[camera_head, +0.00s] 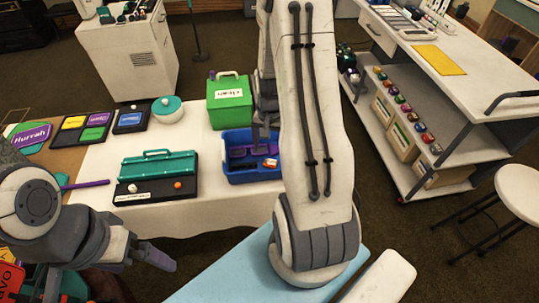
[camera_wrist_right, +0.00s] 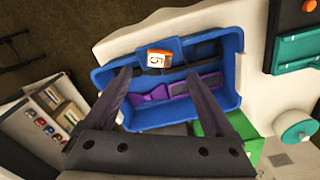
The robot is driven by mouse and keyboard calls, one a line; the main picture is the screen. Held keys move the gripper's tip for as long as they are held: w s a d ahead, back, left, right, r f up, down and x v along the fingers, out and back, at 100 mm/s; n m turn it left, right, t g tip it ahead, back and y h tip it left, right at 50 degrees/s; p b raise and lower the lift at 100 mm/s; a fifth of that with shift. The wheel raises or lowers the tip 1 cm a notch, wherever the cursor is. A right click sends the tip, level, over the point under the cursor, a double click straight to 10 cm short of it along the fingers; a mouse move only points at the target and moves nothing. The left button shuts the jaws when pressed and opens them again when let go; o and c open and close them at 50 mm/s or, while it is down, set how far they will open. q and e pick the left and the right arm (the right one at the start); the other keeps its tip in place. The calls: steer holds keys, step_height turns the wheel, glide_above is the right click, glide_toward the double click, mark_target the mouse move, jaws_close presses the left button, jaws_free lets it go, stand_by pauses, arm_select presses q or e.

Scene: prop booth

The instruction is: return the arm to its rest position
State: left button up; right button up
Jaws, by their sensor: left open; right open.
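My right arm (camera_head: 322,120) stands tall through the middle of the head view. Its gripper (camera_head: 264,128) is partly hidden behind it, over the blue bin (camera_head: 238,177). In the right wrist view the gripper (camera_wrist_right: 160,86) is open, its two fingers apart with nothing held, above the blue bin (camera_wrist_right: 230,68). The bin holds a purple item (camera_wrist_right: 150,97) and a small orange-and-white block (camera_wrist_right: 157,58). My left gripper (camera_head: 158,258) is low at the left, open and empty, in front of the white table.
The white table (camera_head: 215,206) carries a green box (camera_head: 230,103), a teal-lidded case (camera_head: 158,165), a round teal-lidded pot (camera_head: 168,110) and several signs. A white shelf cart (camera_head: 460,85) and stool (camera_head: 519,190) stand at right. Open floor (camera_head: 400,225) lies between.

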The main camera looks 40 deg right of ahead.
mark_target(270, 162)
step_height(270, 162, up, 4)
steer(key=shift+f, duration=0.25)
step_height(270, 162, down, 10)
steer(key=shift+f+p, duration=0.2)
steer(key=shift+p, duration=0.25)
steer(key=shift+r, duration=0.3)
